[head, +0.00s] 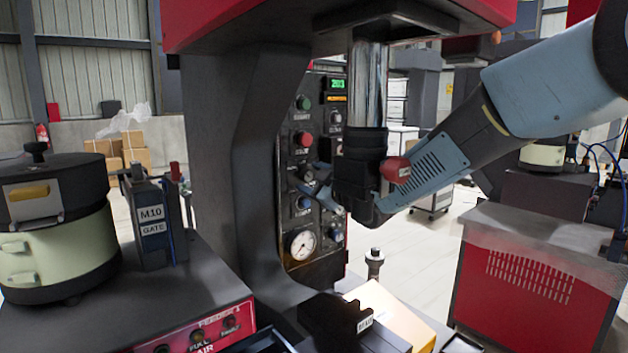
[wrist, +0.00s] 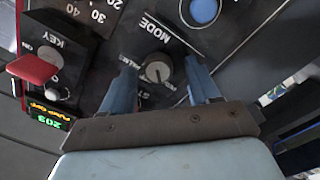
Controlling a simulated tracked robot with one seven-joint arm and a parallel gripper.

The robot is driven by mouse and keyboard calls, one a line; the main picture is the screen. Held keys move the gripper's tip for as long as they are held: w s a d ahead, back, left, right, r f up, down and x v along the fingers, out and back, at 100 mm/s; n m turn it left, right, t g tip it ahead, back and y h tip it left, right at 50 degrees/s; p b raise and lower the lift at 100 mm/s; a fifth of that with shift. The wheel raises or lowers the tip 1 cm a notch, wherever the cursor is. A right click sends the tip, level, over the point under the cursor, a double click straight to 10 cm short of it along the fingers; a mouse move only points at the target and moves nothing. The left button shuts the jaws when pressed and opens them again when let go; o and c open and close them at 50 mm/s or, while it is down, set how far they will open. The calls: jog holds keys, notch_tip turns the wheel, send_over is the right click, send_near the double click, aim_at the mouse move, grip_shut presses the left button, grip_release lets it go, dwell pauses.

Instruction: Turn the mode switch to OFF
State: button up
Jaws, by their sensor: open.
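The mode switch is a round grey knob (wrist: 157,72) with a pale pointer line, on a dark panel under the label MODE in the wrist view. Small lettering around it is partly covered and too small to read surely, so its setting is unclear. My gripper (wrist: 161,66) is open, with one blue finger on each side of the knob. I cannot tell whether either finger touches it. In the head view my gripper (head: 322,194) reaches the control panel (head: 296,188) from the right; I cannot pick out the mode switch there.
A red key handle (wrist: 35,69) stands out left of the knob, by a green display (wrist: 50,122). A blue button (wrist: 203,11) is above right. In the head view a pressure gauge (head: 302,244) sits low on the panel, and a shiny vertical column (head: 369,85) stands before the panel.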

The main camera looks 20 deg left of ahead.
jog(key=shift+w+a, duration=0.15)
jog(key=shift+a, duration=0.1)
jog(key=shift+c, duration=0.4)
